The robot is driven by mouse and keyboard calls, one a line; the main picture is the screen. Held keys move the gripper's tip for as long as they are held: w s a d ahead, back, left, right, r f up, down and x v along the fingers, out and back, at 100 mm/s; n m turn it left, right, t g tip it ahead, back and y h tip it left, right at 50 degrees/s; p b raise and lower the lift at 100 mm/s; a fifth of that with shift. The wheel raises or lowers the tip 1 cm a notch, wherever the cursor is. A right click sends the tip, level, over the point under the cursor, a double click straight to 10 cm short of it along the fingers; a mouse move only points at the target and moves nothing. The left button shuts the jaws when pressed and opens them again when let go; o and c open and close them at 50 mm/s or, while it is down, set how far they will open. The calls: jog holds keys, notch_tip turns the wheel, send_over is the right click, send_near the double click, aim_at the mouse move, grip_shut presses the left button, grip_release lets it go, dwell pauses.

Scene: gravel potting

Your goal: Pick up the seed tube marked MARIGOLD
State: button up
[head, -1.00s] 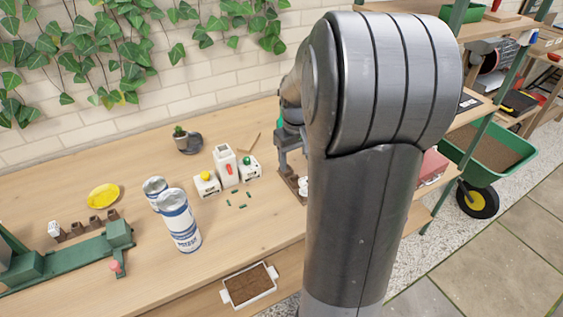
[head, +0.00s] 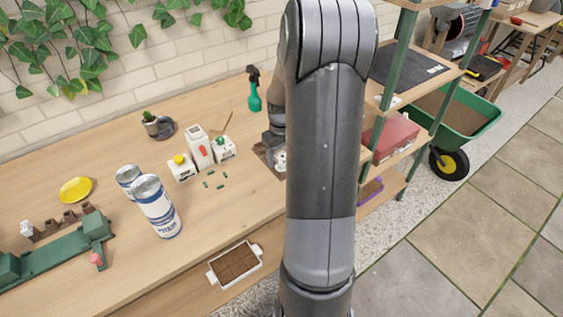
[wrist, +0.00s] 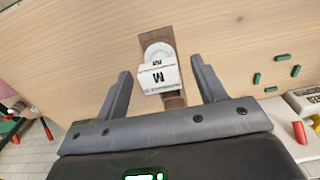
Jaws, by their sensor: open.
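In the wrist view a white seed tube top (wrist: 158,76) bears a large dark "M"; its smaller print is too small to read. It stands in a brown wooden rack (wrist: 174,102), with a round white shape just behind the label. My gripper (wrist: 160,66) is open, with one finger on either side of the white top and a visible gap at each side. I cannot tell how far down the fingers reach. In the head view the rack (head: 262,150) is partly hidden by my arm, and the fingers are hardly visible.
White dispensers (head: 200,150) and small green pieces (head: 208,184) lie left of the rack. A green spray bottle (head: 254,95) stands behind it. Two cans (head: 156,207) stand further left. A shelf unit (head: 392,65) is at the right.

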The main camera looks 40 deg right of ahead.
jog(key=shift+f, duration=1.45)
jog(key=shift+c, duration=0.3)
jog(key=c, duration=1)
jog(key=shift+r, duration=0.1)
